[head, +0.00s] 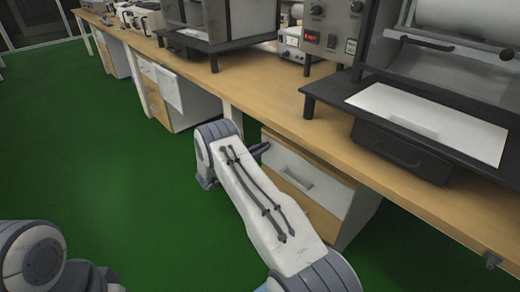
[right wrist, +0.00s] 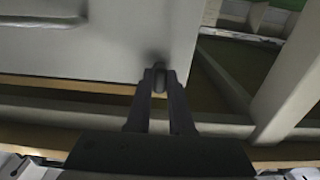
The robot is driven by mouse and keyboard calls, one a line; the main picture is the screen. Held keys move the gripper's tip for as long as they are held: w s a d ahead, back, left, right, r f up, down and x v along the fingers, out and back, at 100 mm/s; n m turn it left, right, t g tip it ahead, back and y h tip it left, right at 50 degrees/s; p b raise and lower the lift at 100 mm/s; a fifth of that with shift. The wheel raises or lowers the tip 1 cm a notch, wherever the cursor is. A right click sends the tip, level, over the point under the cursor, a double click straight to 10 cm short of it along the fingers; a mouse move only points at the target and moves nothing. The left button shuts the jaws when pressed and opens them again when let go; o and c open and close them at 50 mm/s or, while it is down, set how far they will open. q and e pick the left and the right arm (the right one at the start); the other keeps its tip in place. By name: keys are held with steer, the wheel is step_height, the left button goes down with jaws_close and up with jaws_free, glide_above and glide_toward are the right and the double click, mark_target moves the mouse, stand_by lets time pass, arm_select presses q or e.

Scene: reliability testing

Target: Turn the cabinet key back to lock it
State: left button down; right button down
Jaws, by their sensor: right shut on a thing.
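The cabinet (head: 340,215) under the long bench has a pale top drawer front with a handle. My right gripper (head: 262,148) reaches the upper left corner of that front, mostly hidden behind my right forearm. In the right wrist view its two fingers (right wrist: 159,72) are shut on the small dark key (right wrist: 159,82), close to the edge of the pale cabinet front (right wrist: 110,45). The key's turn angle cannot be told, and the key does not show clearly in the head view. Part of my left arm is at the lower left, but its gripper is out of view.
The wooden bench top (head: 270,92) overhangs the cabinet. A bench leg (head: 232,113) stands left of it, and it also shows in the right wrist view (right wrist: 295,90). Test machines stand on the bench. The green floor (head: 110,175) on the left is clear.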

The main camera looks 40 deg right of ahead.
stand_by(0.3)
steer(key=c, duration=0.8)
jaws_free()
steer(key=a+p, duration=0.1)
steer(key=a, duration=0.9)
steer(key=shift+s+a, duration=0.25)
steer(key=shift+s, duration=0.15)
